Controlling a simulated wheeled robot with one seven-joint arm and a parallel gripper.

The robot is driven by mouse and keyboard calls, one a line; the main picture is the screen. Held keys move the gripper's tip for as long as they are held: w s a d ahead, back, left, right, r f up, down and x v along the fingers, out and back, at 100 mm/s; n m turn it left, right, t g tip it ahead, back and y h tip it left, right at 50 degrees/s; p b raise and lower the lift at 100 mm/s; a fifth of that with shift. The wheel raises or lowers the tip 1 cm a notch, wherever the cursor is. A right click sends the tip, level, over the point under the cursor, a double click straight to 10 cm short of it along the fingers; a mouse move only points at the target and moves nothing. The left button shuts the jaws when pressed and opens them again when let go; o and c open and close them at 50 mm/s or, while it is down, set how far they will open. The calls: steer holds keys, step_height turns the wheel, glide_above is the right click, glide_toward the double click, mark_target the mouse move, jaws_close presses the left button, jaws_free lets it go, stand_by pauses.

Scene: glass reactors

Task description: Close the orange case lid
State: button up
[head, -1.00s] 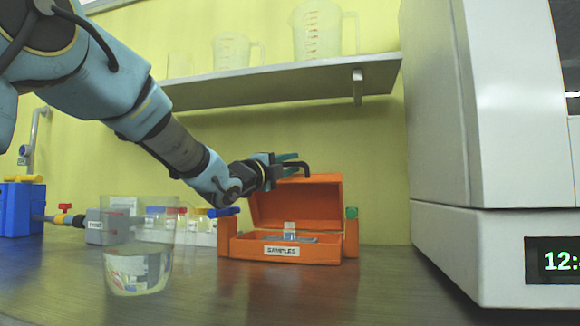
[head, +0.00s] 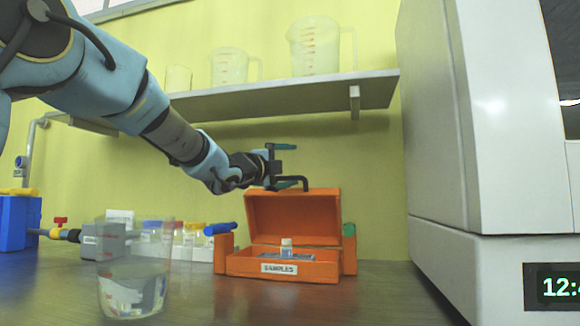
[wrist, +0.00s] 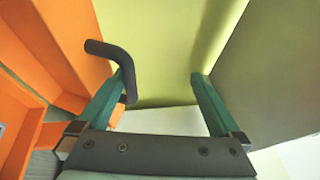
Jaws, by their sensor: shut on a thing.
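The orange case (head: 240,262), labelled SAMPLES, stands on the bench with its lid (head: 295,218) raised, leaning back. A black bent handle (head: 306,184) juts from the top of the lid. In the wrist view the handle (wrist: 112,55) crosses the left finger of my gripper (wrist: 160,77), and the orange lid (wrist: 60,40) fills the left side.
A large white machine (head: 440,130) stands close on the right. A shelf (head: 280,97) with measuring jugs hangs above. A clear beaker (head: 133,270) stands at front left, with several capped bottles (head: 178,240) behind it. The bench (head: 380,290) before the case is clear.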

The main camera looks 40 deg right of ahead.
steer(key=shift+a+r+b, duration=0.5)
steer(key=shift+a+b, duration=0.05)
steer(key=shift+a, duration=0.25)
steer(key=shift+s+a+f+b, duration=0.1)
steer(key=shift+a+f+b, duration=0.35)
steer(key=shift+a, duration=0.4)
steer(key=shift+s+a+f+b, duration=0.15)
steer(key=shift+a+f+b, duration=0.15)
steer(key=shift+a+b, duration=0.45)
steer(key=shift+s+a+f+b, duration=0.1)
steer(key=shift+a+f+b, duration=0.25)
steer(key=shift+a, duration=0.65)
steer(key=shift+c, duration=0.6)
steer(key=shift+b+v, duration=0.5)
steer(key=shift+v, duration=0.75)
steer(key=c, duration=0.3)
steer(key=shift+s+a+f+b, duration=0.15)
steer(key=shift+a+f+b, duration=0.2)
steer(key=shift+a+f, duration=0.25)
steer(key=shift+s+a+f+b, duration=0.15)
steer(key=shift+a+f+b, duration=0.25)
steer(key=shift+a, duration=0.3)
steer(key=shift+f, duration=0.15)
